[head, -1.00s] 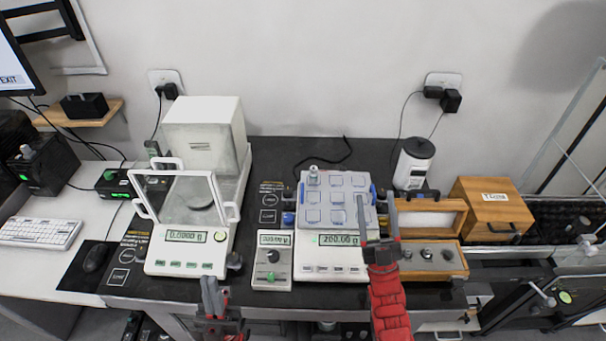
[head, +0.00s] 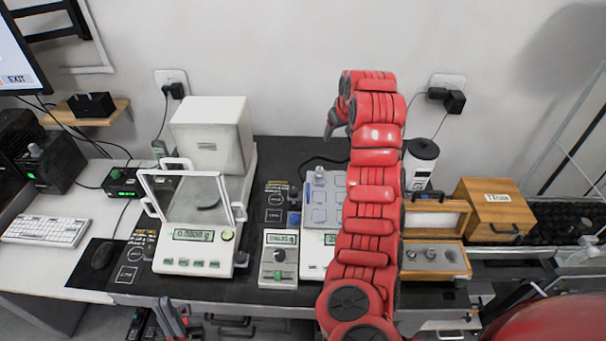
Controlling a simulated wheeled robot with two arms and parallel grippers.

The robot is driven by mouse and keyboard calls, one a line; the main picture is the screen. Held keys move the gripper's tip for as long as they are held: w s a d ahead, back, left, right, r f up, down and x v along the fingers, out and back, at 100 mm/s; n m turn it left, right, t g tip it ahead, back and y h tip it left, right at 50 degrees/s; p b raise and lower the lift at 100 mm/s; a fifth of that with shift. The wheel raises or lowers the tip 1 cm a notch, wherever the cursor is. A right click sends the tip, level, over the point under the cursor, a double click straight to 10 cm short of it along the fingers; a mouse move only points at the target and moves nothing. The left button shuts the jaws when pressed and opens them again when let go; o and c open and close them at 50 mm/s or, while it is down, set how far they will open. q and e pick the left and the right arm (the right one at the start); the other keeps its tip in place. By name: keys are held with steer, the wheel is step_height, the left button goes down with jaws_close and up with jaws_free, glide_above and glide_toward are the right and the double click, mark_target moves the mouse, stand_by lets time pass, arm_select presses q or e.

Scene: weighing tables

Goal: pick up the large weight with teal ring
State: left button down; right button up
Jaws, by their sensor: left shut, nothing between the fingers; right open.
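A silver knobbed weight (head: 319,176) stands upright at the back left of the gridded tray (head: 324,214) on the right balance. Several metal weights (head: 430,254) sit in the open wooden case to its right. I cannot make out a teal ring on any of them. My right arm crosses in front of the right balance and hides much of it. My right gripper (head: 335,125) is open, high up beyond the tray and above the weight in the picture, partly hidden by its own arm. My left gripper (head: 173,318) is shut and empty at the front table edge.
A glass-doored balance (head: 190,250) stands at left with a small control box (head: 279,262) beside it.

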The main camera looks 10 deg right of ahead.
steer(key=s+a+g+y, duration=0.1)
steer(key=s+a, duration=0.1)
steer(key=s, duration=0.1)
steer(key=b, duration=0.2)
glide_toward(320, 169)
steer(key=shift+g, duration=0.3)
steer(key=shift+w+p+x, duration=0.15)
steer(key=shift+p+x, duration=1.4)
steer(key=shift+x, duration=0.45)
steer(key=shift+w+p+x, duration=0.1)
steer(key=shift+p+x, duration=1.45)
steer(key=shift+x, duration=0.45)
steer(key=shift+w+f, duration=0.25)
steer(key=shift+f, duration=0.2)
jaws_close()
